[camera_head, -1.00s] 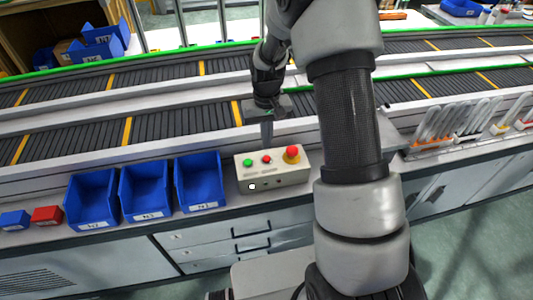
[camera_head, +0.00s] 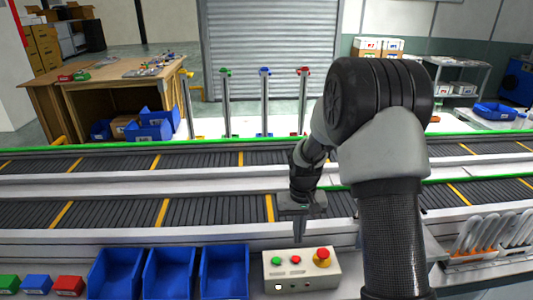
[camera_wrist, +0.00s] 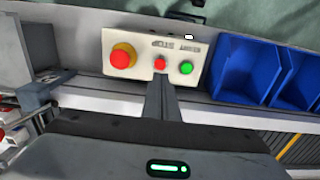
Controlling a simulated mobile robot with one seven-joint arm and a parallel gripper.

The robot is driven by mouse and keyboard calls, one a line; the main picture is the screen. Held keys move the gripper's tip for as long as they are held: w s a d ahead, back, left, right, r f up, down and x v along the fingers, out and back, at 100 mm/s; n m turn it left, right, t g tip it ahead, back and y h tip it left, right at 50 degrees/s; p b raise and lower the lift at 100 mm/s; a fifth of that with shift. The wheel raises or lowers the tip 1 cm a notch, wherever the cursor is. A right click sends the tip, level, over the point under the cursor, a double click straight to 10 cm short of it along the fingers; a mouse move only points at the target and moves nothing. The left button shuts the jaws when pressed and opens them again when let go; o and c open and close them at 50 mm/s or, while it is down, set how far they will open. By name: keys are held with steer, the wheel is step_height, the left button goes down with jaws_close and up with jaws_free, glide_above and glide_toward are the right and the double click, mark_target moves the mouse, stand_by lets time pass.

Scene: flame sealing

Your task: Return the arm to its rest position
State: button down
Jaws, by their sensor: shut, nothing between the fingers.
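My gripper (camera_head: 299,232) is shut and empty. Its fingers point down just behind the control box (camera_head: 325,272), over the near edge of the conveyor in the head view. In the wrist view my closed fingers (camera_wrist: 161,97) point at the control box (camera_wrist: 142,75), their tips close to the small red button (camera_wrist: 160,63). I cannot tell whether they touch it. The box also carries a green button (camera_wrist: 186,67) and a large red knob on a yellow base (camera_wrist: 122,58). My arm is bent and reaches forward over the bench.
Blue bins (camera_head: 225,272) stand left of the control box, with small green, blue and red boxes further left. The conveyor (camera_head: 110,213) runs behind. A rack of tools (camera_head: 490,240) stands at the right. Behind the conveyor are coloured-top posts (camera_head: 265,100) and a wooden bench (camera_head: 115,100).

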steer(key=s+r+t+p, duration=0.1)
steer(key=s+r, duration=0.3)
steer(key=r, duration=0.6)
steer(key=s+r+t+p, duration=0.1)
steer(key=s+r, duration=0.3)
steer(key=r, duration=0.5)
steer(key=s+r+t+p, duration=0.1)
steer(key=s+r, duration=0.4)
steer(key=s, duration=0.3)
steer(key=s+r+t, duration=0.2)
steer(key=s+r, duration=0.4)
steer(key=s, duration=0.3)
steer(key=shift+t+p, duration=0.3)
steer(key=shift+p, duration=0.1)
steer(key=shift+r, duration=0.1)
